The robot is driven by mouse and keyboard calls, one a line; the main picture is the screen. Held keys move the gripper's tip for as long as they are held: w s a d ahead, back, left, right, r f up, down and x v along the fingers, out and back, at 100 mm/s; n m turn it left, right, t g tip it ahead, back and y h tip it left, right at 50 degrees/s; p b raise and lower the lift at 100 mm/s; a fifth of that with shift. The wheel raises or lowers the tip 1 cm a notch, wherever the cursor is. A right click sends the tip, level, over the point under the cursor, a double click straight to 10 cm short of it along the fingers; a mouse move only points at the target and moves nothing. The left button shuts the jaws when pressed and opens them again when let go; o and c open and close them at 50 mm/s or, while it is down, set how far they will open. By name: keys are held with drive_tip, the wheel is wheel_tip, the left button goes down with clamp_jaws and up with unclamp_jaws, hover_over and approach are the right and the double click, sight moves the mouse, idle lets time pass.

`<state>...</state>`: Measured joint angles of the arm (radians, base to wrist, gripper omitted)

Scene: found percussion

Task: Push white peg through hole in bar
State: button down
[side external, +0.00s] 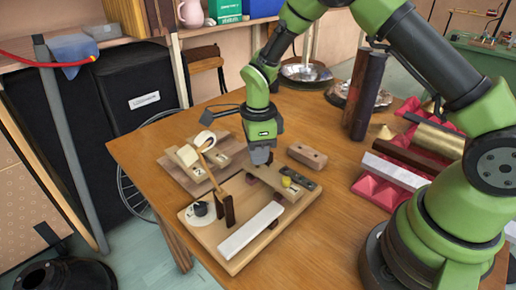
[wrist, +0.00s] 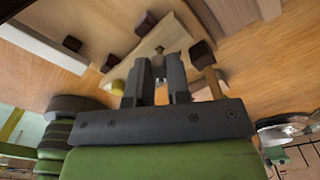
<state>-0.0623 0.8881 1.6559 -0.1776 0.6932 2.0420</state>
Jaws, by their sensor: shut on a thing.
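My gripper (side external: 261,160) points down over the back of a wooden base board (side external: 222,252) in the side view. In the wrist view its two dark fingers (wrist: 162,70) are close together, with a small brownish piece between or just beyond the tips. I cannot tell whether this is the white peg; its colour and length are mostly hidden.
A long white bar (side external: 250,230), a dark upright block (side external: 227,209) and a white disc (side external: 200,221) are on the board. A second wooden assembly (side external: 188,173) stands behind left. A brown block (side external: 307,156) lies behind right. A tall dark post (side external: 364,95) and bars on red cloth are farther right.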

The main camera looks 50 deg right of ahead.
drive_tip(key=shift+f, duration=0.85)
idle(0.4)
drive_tip(key=c, duration=1)
unclamp_jaws()
